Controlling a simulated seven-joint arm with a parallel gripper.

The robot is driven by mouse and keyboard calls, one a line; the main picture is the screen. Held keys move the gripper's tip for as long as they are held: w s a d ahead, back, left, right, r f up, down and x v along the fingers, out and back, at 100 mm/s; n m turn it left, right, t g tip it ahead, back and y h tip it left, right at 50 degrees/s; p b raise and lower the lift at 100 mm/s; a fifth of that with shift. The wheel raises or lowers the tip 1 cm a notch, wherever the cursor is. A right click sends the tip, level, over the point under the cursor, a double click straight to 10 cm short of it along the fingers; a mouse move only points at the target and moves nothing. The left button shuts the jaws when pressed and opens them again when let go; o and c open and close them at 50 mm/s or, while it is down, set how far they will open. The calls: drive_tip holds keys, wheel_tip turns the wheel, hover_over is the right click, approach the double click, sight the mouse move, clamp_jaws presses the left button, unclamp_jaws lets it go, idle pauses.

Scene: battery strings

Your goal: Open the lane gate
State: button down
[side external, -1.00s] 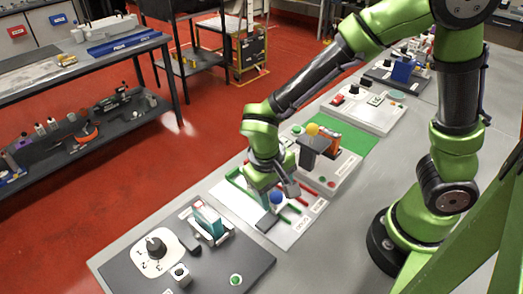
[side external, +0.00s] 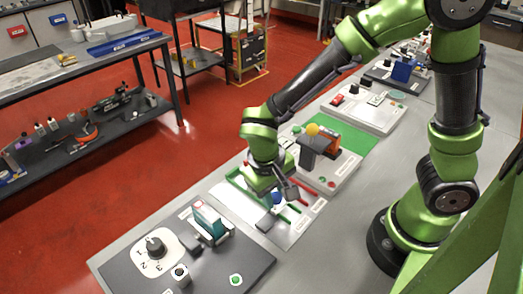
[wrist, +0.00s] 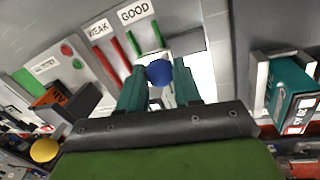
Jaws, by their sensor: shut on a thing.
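A blue ball-shaped knob (wrist: 159,72) sits between the teal fingertips of my gripper (wrist: 158,80) in the wrist view. The gripper is shut on it. In the side view the blue knob (side external: 277,197) shows partly, under my gripper (side external: 274,193), over the white lane board (side external: 293,233). The board has red rails (wrist: 114,56) beside a WEAK label and green rails (wrist: 138,44) beside a GOOD label. The knob appears to belong to the lane gate, but its attachment is hidden behind the fingers and hand.
A dark panel (side external: 130,262) with a dial and a teal battery in a holder (side external: 208,220) is at the front left. Behind the lanes stands a station with an orange battery (side external: 328,143) and a yellow ball (side external: 312,129). Bare grey table lies to the right.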

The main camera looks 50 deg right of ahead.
drive_tip(key=a, duration=0.5)
drive_tip(key=c, duration=0.8)
unclamp_jaws()
drive_tip(key=shift+r, duration=0.15)
drive_tip(key=a+r, duration=0.1)
drive_tip(key=r, duration=0.4)
drive_tip(key=a+r, duration=0.1)
drive_tip(key=r, duration=0.5)
drive_tip(key=a+r, duration=0.1)
drive_tip(key=r, duration=0.4)
drive_tip(key=shift+w+r, duration=0.2)
drive_tip(key=shift+w, duration=0.1)
